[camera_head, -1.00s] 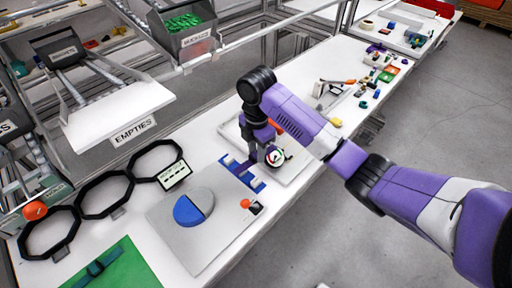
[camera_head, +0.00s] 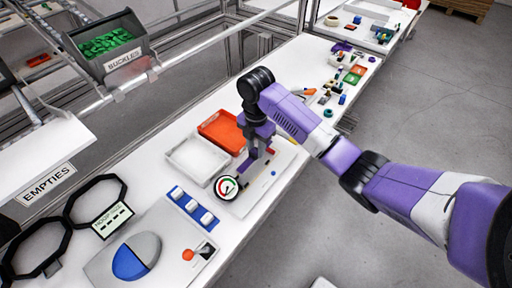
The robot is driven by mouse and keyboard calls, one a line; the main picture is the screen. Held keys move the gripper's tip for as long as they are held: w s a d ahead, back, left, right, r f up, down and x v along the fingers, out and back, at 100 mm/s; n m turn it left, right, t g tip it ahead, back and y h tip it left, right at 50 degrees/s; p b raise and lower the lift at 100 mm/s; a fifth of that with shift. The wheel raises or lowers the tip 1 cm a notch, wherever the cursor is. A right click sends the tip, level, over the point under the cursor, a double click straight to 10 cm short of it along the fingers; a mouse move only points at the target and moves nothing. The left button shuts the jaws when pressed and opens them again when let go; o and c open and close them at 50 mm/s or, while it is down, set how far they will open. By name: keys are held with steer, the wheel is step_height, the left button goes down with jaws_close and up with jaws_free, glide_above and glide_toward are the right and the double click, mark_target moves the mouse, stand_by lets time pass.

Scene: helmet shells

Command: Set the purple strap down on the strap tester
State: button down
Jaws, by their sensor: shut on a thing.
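My gripper (camera_head: 257,153) points down over the strap tester, a pale board (camera_head: 277,183) with a round dial gauge (camera_head: 227,187) at its near left end. The gauge has a white face with green and red marks. My gripper is shut on the purple strap (camera_head: 243,166), a dark narrow strip that shows just left of the fingers, toward the gauge. The fingers hide part of the strap and of the tester. I cannot tell whether the strap touches the board.
A white tray (camera_head: 171,160) and an orange tray (camera_head: 205,129) stand left of the tester. A blue strip with white blocks (camera_head: 176,192) and a grey plate with a lever (camera_head: 160,217) are nearer. Small parts lie farther along the bench. A buckles bin (camera_head: 126,66) hangs behind.

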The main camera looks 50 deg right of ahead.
mark_target(256, 167)
steer(key=shift+a+f+b, duration=0.1)
steer(key=shift+f+b, duration=2.5)
steer(key=shift+f, duration=0.55)
steer(key=shift+f, duration=0.45)
steer(key=c, duration=1)
jaws_free()
steer(key=shift+r, duration=0.15)
step_height(256, 167, up, 8)
steer(key=shift+f, duration=0.2)
